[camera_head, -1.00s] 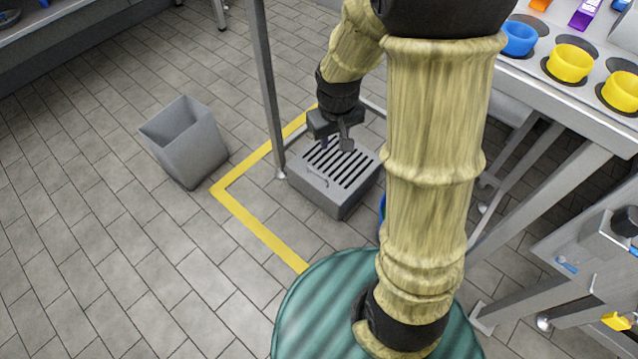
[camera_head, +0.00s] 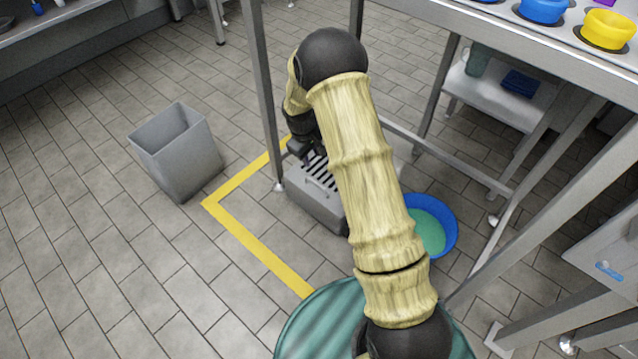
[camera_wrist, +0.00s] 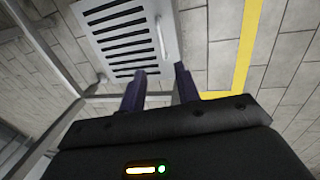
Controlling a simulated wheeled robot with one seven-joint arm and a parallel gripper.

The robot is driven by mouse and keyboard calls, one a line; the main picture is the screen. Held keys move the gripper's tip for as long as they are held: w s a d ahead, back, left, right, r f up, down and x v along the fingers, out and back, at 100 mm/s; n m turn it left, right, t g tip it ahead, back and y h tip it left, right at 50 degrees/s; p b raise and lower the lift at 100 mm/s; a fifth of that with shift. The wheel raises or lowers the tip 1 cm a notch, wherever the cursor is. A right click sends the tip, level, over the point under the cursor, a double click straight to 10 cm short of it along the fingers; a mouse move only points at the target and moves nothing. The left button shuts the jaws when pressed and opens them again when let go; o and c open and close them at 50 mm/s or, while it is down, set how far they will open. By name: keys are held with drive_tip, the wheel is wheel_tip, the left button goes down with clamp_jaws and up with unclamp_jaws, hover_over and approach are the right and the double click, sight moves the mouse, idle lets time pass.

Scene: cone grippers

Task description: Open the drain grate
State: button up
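The drain grate is a grey box-like unit (camera_head: 315,202) with a slotted top, standing on the tiled floor inside a yellow line. In the wrist view its slotted face (camera_wrist: 100,20) shows at the top, with dark slots and a pale bar handle (camera_wrist: 162,38) along the right side. My gripper (camera_wrist: 160,80) has its two dark fingers apart with nothing between them. The fingertips appear below the handle in the wrist view; I see no contact. In the head view my gripper (camera_head: 304,152) is over the far left of the grate, and my arm hides the grate's right part.
A grey open bin (camera_head: 178,158) stands to the left. A blue basin (camera_head: 447,222) with green contents sits right of my arm. A metal table leg (camera_head: 263,95) rises beside the grate's left edge. A steel table with colored bowls (camera_head: 543,10) is at upper right.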

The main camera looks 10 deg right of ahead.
sight(319, 186)
drive_tip(key=d+f+b, duration=0.1)
drive_tip(key=f+b, duration=0.2)
drive_tip(key=f, duration=0.2)
drive_tip(key=w+f+b, duration=0.1)
drive_tip(key=f+b, duration=0.2)
drive_tip(key=f, duration=0.3)
drive_tip(key=w+d+f+b, duration=0.1)
drive_tip(key=f+b, duration=0.3)
drive_tip(key=f, duration=0.2)
drive_tip(key=shift+d, duration=0.35)
drive_tip(key=shift+c, duration=0.2)
clamp_jaws()
